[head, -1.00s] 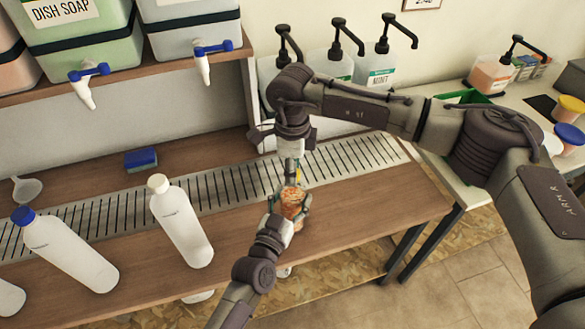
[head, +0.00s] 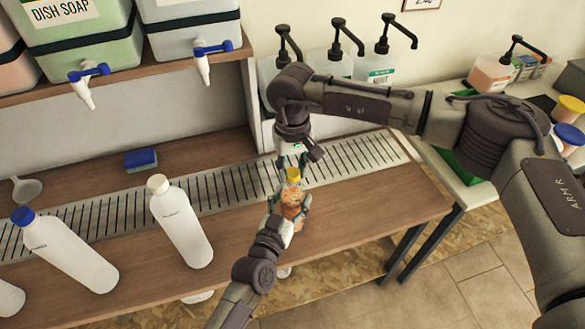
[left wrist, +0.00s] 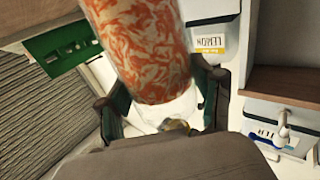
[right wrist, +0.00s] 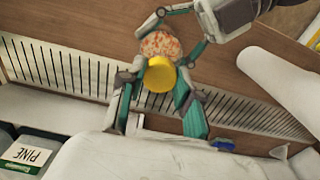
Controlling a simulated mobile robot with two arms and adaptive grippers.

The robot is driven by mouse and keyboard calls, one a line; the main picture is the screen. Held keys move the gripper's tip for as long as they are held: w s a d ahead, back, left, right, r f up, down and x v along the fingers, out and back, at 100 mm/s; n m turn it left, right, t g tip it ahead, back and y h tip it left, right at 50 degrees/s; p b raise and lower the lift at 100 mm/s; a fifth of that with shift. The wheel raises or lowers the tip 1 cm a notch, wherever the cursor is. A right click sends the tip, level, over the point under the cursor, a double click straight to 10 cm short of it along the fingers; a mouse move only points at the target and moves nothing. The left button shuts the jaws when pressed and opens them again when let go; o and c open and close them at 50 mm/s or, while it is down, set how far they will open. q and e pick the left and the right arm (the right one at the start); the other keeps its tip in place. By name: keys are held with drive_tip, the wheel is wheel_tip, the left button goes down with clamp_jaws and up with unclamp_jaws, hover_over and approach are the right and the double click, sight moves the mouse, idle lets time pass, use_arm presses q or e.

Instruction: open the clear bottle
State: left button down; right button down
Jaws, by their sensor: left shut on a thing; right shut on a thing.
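The clear bottle (head: 291,205) with orange-and-white contents and a yellow cap (head: 293,175) is upright over the counter's front part. My left gripper (head: 288,213) is shut around its body; the left wrist view shows the bottle (left wrist: 140,50) between the fingers. My right gripper (head: 292,166) points down from above, its fingers on either side of the yellow cap, shut on it. The right wrist view shows the cap (right wrist: 160,74) between the fingertips with the bottle (right wrist: 159,45) beyond. I cannot tell whether the cap is loose from the neck.
A white bottle with a cream cap (head: 182,228) and one with a blue cap (head: 70,250) stand left on the counter (head: 385,195). A slotted drain strip (head: 235,188) runs behind. A blue sponge (head: 141,160) and pump bottles (head: 380,68) are farther back.

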sight(293, 172)
drive_tip(key=shift+r, duration=0.25)
idle(0.4)
drive_tip(key=shift+r, duration=0.9)
drive_tip(key=shift+r, duration=2)
use_arm(q)
drive_tip(key=shift+c, duration=0.4)
unclamp_jaws()
drive_tip(key=shift+s, duration=0.1)
drive_tip(key=v, duration=1.2)
